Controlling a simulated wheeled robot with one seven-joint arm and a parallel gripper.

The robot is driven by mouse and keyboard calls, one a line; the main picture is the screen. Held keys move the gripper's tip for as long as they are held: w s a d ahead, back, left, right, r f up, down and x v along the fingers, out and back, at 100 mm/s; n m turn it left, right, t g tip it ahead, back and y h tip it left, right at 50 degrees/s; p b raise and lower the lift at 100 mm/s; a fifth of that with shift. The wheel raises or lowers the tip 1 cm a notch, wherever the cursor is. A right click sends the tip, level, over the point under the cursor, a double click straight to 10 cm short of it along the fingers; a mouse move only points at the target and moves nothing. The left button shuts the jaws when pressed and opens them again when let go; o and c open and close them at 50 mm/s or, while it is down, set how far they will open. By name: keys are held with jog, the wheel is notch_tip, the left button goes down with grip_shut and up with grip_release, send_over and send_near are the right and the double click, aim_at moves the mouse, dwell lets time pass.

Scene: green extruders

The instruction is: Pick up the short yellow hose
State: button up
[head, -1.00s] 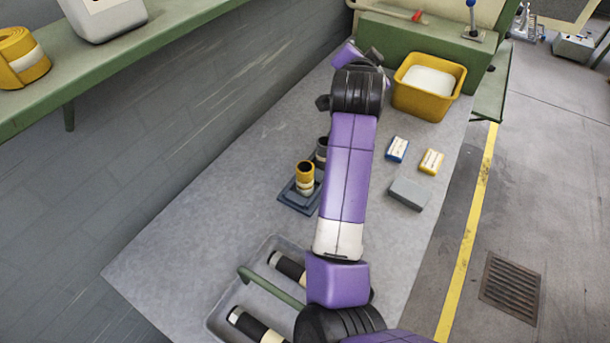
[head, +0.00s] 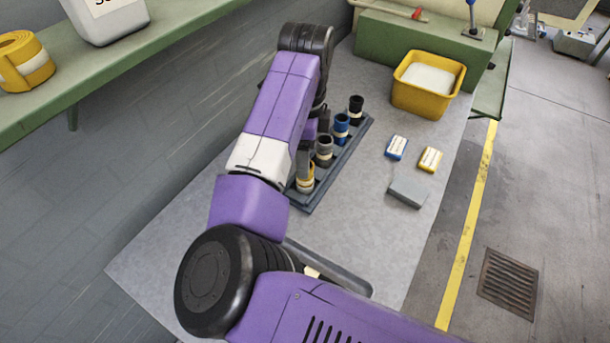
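The short yellow hose (head: 307,183), with a pale band, stands upright at the near end of a dark blue-grey rack (head: 333,182). My arm hides part of its left side. My arm reaches over the left of the rack and folds down behind its own links. My gripper is mostly hidden there, near the grey hose (head: 324,152) and the yellow one. I cannot see its fingertips or whether it touches anything.
A blue hose (head: 341,127) and a black hose (head: 356,110) stand farther along the rack. A blue-and-white box (head: 396,148), a yellow-and-white box (head: 430,159) and a grey block (head: 408,193) lie to the right. A yellow bin (head: 405,96) stands behind. A tray (head: 345,272) is mostly hidden by my arm.

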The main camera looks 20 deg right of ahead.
jog(key=f, duration=0.3)
jog(key=f+p, duration=0.1)
jog(key=f, duration=0.3)
jog(key=shift+w+a+f+p, duration=0.1)
jog(key=shift+w+f+p, duration=0.1)
jog(key=shift+p, duration=0.1)
grip_shut()
jog(key=shift+r, duration=0.1)
notch_tip(320, 180, up, 20)
jog(key=b, duration=0.2)
jog(key=shift+s, duration=0.1)
